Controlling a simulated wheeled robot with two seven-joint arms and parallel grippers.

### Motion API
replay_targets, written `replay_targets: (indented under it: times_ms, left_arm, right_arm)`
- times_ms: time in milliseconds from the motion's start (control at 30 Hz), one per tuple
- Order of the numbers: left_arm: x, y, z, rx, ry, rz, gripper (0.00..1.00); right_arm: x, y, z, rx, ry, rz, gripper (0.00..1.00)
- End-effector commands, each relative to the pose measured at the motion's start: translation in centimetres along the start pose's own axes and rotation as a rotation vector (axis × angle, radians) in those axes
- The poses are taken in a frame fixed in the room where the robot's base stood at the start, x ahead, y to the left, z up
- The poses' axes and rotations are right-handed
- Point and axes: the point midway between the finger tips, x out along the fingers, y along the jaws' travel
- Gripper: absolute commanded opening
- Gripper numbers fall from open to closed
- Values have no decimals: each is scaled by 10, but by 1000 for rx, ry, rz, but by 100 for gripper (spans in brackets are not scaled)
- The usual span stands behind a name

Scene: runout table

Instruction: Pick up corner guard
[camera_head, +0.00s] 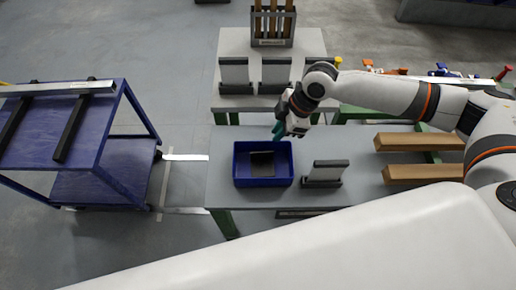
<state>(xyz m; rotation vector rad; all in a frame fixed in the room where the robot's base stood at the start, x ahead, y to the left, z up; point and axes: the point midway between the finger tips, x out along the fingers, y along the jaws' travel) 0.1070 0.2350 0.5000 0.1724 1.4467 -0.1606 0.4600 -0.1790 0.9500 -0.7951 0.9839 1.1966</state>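No thing in view can be named the corner guard with certainty. A small dark flat piece (262,164) lies in the blue bin (240,180) on the near grey table. Two long brown bars (418,142) lie on that table's right side. My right gripper (278,131) reaches in from the right and hangs above the far edge of the blue bin, apart from the dark piece. Its teal fingertips are small, and I cannot tell whether they are open or shut. My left gripper is not in view.
A grey panel in a dark stand (326,172) stands right of the bin. Similar stands (234,76) and a holder with brown strips (273,26) are on the far table. A blue cart (60,140) with bars stands left, with floor between.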

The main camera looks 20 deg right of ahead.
Motion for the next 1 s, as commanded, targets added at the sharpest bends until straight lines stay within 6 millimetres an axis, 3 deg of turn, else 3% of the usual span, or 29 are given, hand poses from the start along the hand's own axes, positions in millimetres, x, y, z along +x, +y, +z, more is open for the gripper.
replay_targets:
  times_ms: [400, 567, 767, 1000]
  left_arm:
    - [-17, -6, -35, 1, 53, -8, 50]
    - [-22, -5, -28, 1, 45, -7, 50]
    - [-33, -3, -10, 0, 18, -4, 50]
    - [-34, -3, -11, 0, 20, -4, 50]
  right_arm:
    - [60, 1, 1, -1, 1, 2, 15]
    - [71, 2, 2, -1, 1, 2, 15]
    - [102, 5, 3, 0, 2, 3, 15]
    - [116, 4, 2, -2, 0, 1, 15]
